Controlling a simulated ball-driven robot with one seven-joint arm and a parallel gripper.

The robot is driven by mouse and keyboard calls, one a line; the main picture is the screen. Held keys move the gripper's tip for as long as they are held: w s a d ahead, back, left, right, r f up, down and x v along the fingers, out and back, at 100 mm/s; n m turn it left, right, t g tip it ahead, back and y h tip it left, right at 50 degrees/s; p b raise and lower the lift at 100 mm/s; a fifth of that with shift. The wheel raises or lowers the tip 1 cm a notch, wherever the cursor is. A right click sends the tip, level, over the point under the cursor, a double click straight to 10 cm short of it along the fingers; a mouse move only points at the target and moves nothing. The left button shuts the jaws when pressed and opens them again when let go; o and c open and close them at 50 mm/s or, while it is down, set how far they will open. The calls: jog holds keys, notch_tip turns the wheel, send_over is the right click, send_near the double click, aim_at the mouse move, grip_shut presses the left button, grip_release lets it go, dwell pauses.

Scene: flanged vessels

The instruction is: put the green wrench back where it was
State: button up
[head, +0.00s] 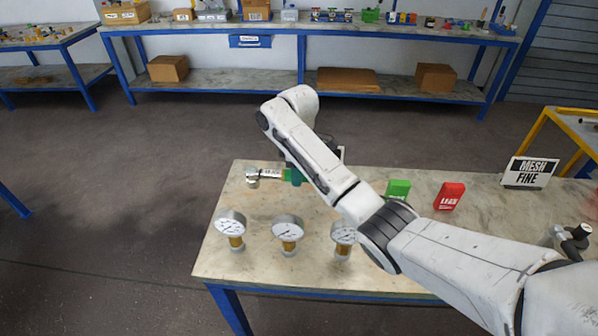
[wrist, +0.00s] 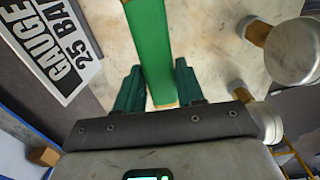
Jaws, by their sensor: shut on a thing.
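The green wrench shows in the head view as a short green piece of handle (head: 287,174) with a pale, marked section and a silver head to its left, over the back left of the bench. Its green handle (wrist: 151,45) runs up the middle of the wrist view. My gripper (wrist: 158,84) has its teal fingers on both sides of this handle and is shut on it. In the head view my gripper (head: 297,177) is partly hidden by my arm. I cannot tell whether the wrench touches the bench.
Dial gauges on brass stems (head: 230,226) (head: 287,231) (head: 343,235) line the bench front. A GAUGE 25 BAR sign (wrist: 58,50) is left in the wrist view. Green (head: 398,189) and red (head: 449,196) blocks and a MESH FINE sign (head: 529,172) stand right.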

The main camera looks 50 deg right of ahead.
jog(key=shift+r, duration=0.2)
jog(key=shift+r+p, duration=0.2)
jog(key=shift+p, duration=0.35)
jog(key=shift+w+f+b, duration=0.1)
jog(key=shift+f+b, duration=1.8)
jog(key=shift+f, duration=2.15)
grip_shut()
jog(key=o, duration=1.2)
grip_release()
jog(key=shift+a+f, duration=0.1)
notch_tip(320, 180, up, 10)
jog(key=shift+p, duration=0.45)
jog(key=shift+r+p, duration=0.45)
